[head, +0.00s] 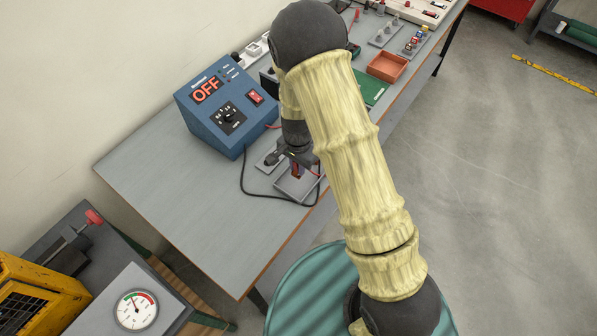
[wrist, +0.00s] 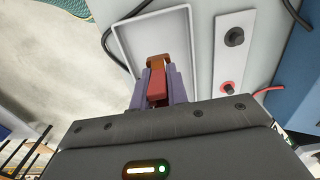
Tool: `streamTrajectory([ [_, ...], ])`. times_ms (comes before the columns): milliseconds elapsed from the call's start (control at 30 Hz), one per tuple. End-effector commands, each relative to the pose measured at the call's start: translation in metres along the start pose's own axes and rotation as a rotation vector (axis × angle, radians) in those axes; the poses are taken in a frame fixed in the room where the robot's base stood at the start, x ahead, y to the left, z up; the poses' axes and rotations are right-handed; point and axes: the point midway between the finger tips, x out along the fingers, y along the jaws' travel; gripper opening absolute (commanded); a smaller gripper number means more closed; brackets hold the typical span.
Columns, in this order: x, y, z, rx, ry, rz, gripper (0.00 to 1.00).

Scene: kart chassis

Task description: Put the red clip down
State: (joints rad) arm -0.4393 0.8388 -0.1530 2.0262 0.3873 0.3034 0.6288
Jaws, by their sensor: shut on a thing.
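The red clip (wrist: 157,92) is between the two fingers of my gripper (wrist: 160,88) in the wrist view, and the gripper is shut on it. A shallow grey tray (wrist: 189,30) lies beyond and below the clip. In the head view my gripper (head: 297,168) is over the same grey tray (head: 283,188) near the table's front edge. The arm and fingers hide much of the clip there. I cannot tell whether the clip touches the tray floor.
A blue power unit (head: 238,128) reading OFF stands behind the tray. A grey plate (wrist: 234,62) with a black and a red terminal is beside the tray. A black cable (head: 243,178) curves around the tray. The table's left part (head: 165,165) is clear.

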Motion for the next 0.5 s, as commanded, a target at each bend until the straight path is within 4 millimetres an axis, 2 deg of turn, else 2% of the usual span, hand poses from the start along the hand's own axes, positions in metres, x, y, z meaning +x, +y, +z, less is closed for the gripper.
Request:
streamTrajectory([
  [167,0.002,0.0,0.001,-0.002,-0.001,0.001,0.0],
  [500,0.039,-0.001,0.002,-0.005,-0.002,0.002,0.0],
])
